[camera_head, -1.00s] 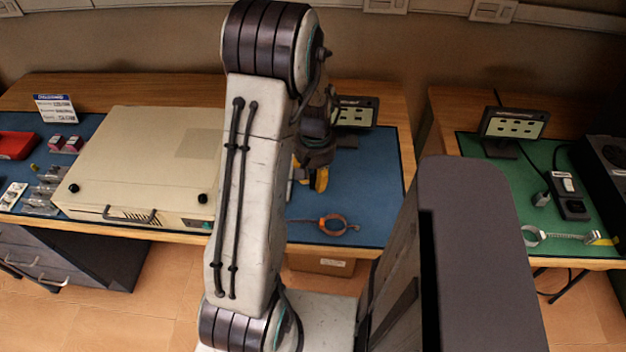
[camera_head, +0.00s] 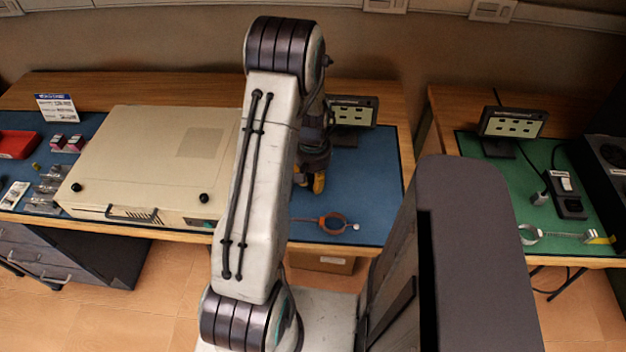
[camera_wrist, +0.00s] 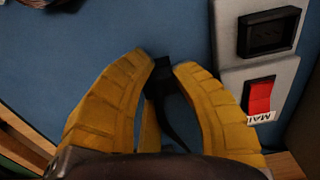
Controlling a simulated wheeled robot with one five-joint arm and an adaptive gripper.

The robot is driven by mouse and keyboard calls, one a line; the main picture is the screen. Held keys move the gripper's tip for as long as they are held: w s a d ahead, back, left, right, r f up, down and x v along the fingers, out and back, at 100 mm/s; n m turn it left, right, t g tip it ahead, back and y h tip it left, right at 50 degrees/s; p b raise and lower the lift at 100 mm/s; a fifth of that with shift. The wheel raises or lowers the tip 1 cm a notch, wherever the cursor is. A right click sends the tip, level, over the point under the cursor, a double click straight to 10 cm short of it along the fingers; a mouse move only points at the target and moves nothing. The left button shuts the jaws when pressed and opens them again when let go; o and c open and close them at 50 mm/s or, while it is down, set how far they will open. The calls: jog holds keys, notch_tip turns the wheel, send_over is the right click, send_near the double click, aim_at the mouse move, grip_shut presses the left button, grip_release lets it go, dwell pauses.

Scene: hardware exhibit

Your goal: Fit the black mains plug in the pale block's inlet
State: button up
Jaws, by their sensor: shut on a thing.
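My gripper (camera_wrist: 166,64) is shut on the black mains plug (camera_wrist: 162,75), with one yellow finger on each side of it in the wrist view. A dark cord (camera_wrist: 176,125) runs back from the plug between the fingers. The pale block (camera_wrist: 228,42) stands to the right, apart from the plug. Its dark rectangular inlet (camera_wrist: 269,34) is at the upper right, with nothing in it. In the head view my gripper (camera_head: 312,183) is over the blue mat, partly behind my arm, and I cannot make out the plug there.
A red switch (camera_wrist: 260,96) sits below the inlet in the wrist view, beside a partly hidden label. A large beige case (camera_head: 150,160) is left of my arm. The mat's right side is mostly clear.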

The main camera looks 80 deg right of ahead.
jog(key=shift+f, duration=0.2)
jog(key=o, duration=0.8)
jog(key=shift+r, duration=0.1)
